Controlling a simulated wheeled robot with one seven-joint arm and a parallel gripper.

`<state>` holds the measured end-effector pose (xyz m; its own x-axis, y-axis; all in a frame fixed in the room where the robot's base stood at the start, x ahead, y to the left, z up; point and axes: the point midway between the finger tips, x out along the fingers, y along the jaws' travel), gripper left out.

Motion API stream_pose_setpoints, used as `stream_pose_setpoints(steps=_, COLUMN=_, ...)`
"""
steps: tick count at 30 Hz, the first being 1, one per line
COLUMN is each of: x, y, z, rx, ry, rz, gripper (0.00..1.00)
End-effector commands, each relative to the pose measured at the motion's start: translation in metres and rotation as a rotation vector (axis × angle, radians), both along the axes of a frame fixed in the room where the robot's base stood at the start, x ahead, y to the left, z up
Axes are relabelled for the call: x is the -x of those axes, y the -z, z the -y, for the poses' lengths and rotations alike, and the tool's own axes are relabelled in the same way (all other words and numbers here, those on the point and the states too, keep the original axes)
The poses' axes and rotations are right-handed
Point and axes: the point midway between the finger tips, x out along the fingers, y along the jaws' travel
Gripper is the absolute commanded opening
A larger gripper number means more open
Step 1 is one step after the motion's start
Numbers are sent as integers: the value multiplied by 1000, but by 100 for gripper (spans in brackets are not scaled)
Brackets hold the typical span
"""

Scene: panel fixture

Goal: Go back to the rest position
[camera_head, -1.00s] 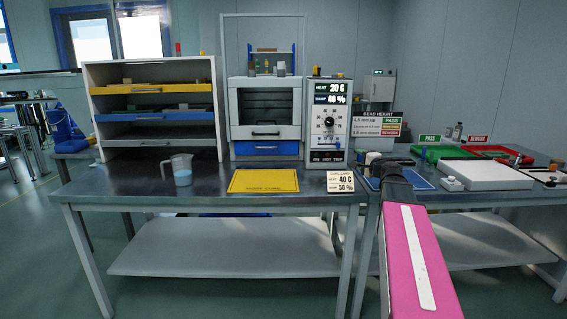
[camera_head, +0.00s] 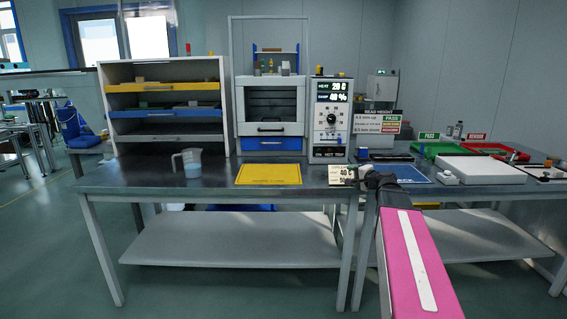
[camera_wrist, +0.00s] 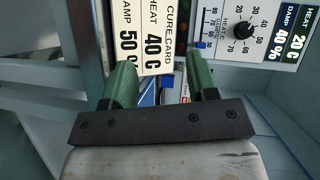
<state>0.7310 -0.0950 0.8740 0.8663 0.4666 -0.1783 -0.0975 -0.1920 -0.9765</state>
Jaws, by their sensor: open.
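My gripper (camera_wrist: 163,78) is open in the wrist view, with its two green fingers apart and nothing seen between them. In the head view my pink arm reaches up from the lower right, and its dark end covers part of the cure card (camera_head: 337,172). The card also shows beyond the fingers in the wrist view (camera_wrist: 143,30) and reads heat 40 C, damp 50 %. The control panel (camera_head: 330,117) on the bench reads heat 20 C, damp 40 %. Its dial shows in the wrist view (camera_wrist: 244,29).
A measuring jug (camera_head: 192,163) and a yellow mat (camera_head: 268,174) are on the bench. A cabinet with a blue drawer (camera_head: 270,144) and a shelf unit (camera_head: 128,75) stand behind. At right are a blue mat (camera_head: 408,174), a white block (camera_head: 483,170) and trays.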

Motion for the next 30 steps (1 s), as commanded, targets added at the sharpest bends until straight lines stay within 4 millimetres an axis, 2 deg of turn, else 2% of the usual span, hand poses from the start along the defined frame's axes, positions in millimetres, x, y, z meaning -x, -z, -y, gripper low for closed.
stream_pose_setpoints(steps=8, x=37, y=77, z=-50, rx=229, ry=-155, rz=-146, gripper=53)
stream_pose_setpoints(steps=11, x=63, y=121, z=-73, rx=363, ry=-250, rz=-236, gripper=53)
stream_pose_setpoints(steps=15, x=113, y=186, z=-98, rx=584, ry=-407, rz=-386, gripper=53)
stream_pose_setpoints(steps=18, x=152, y=227, z=-107, rx=742, ry=-517, rz=-498, gripper=53)
stream_pose_setpoints(steps=21, x=189, y=259, z=-108, rx=892, ry=-617, rz=-604, gripper=53)
stream_pose_setpoints(steps=25, x=227, y=285, z=-104, rx=1052, ry=-714, rz=-715, gripper=53)
stream_pose_setpoints(steps=30, x=251, y=299, z=-96, rx=1169, ry=-778, rz=-794, gripper=53)
